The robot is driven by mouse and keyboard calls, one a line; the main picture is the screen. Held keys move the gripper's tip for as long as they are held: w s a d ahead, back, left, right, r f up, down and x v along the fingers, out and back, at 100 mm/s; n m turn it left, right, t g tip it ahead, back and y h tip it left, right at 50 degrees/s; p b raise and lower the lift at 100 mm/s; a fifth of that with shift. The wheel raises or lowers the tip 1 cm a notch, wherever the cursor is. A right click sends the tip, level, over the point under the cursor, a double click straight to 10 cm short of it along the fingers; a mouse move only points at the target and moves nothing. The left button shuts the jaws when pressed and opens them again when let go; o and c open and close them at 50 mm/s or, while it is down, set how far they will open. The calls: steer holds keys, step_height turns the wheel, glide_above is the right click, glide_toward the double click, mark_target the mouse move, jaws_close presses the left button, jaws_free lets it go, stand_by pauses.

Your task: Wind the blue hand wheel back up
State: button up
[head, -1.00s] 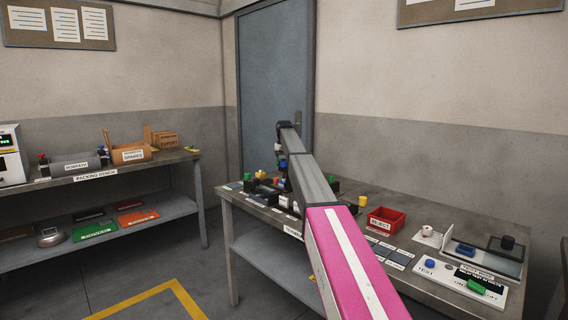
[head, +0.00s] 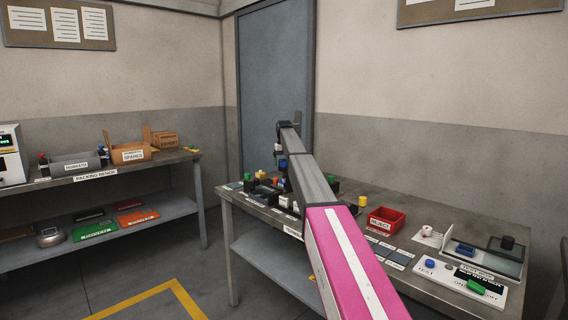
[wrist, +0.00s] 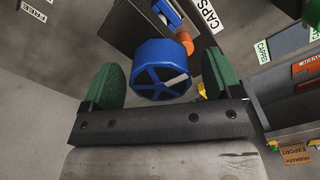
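The blue hand wheel (wrist: 162,72) shows in the wrist view as a round spoked wheel with one white spoke. It sits between the two green fingertips of my gripper (wrist: 162,82). The gripper is open, with a narrow gap visible on each side of the wheel, so the fingers look apart from it. In the head view, a small blue part (head: 283,164) shows beside my arm over the workbench; I cannot tell if it is the same wheel. My arm hides most of the gripper there.
An orange part (wrist: 184,42) and a blue part (wrist: 167,13) lie just beyond the wheel. The workbench (head: 345,228) carries several dark and coloured parts, a red bin (head: 385,220) and a test panel (head: 460,282). A packing bench (head: 130,172) stands at left. The floor between is clear.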

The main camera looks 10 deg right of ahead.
mark_target(284, 160)
step_height(284, 160, up, 11)
stand_by(0.7)
steer(key=shift+a+f, duration=0.1)
